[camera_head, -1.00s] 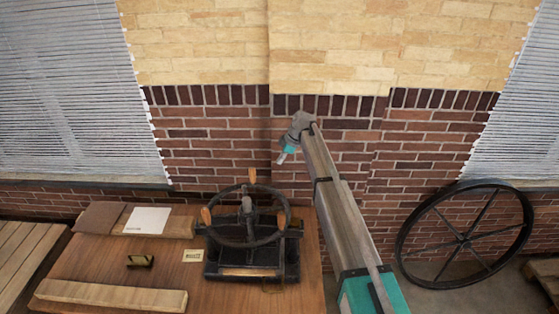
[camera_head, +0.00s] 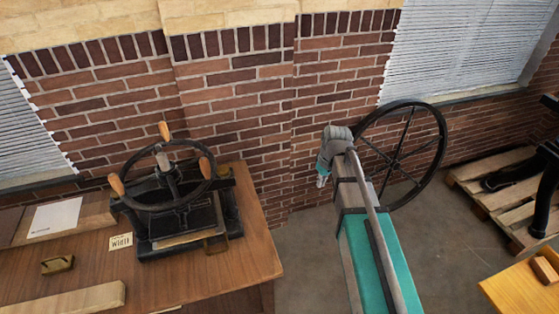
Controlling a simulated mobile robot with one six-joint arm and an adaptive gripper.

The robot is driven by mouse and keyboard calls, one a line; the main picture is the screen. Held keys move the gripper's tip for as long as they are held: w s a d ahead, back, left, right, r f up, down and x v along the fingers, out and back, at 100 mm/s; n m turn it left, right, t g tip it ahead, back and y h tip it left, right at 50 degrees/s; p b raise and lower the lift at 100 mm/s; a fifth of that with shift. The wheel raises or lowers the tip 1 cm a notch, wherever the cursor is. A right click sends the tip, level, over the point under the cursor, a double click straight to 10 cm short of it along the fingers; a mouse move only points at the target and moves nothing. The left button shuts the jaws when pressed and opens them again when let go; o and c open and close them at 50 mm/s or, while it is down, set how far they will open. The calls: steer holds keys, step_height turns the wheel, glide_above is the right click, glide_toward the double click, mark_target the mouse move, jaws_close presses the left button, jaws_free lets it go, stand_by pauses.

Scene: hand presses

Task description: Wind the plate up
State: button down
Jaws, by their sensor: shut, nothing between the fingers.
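A black hand press (camera_head: 183,210) stands on the wooden table at the left. Its round handwheel (camera_head: 165,176) has wooden grips and sits on an upright screw (camera_head: 166,165). A flat brownish board (camera_head: 188,236) shows low at the front of the press. I cannot tell the press plate's height, as the wheel and frame cover much of it. My gripper (camera_head: 321,180) is shut and empty, pointing down in the air to the right of the press and table, well apart from the wheel.
The wooden table (camera_head: 262,250) also holds a white sheet (camera_head: 56,217), a small card (camera_head: 121,241), a brass-coloured block (camera_head: 57,264) and a long board (camera_head: 68,300). A large spoked wheel (camera_head: 440,150) leans on the brick wall. A pallet (camera_head: 510,213) and an orange-topped table (camera_head: 515,292) are at right.

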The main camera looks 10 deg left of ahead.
steer(key=s+d+f+m+h+b, duration=0.1)
steer(key=s+d+f+m+b, duration=0.3)
steer(key=s+d, duration=0.8)
step_height(320, 180, down, 2)
steer(key=m, duration=0.2)
steer(key=shift+d+m, duration=0.25)
steer(key=shift+m, duration=0.05)
steer(key=shift+f, duration=0.1)
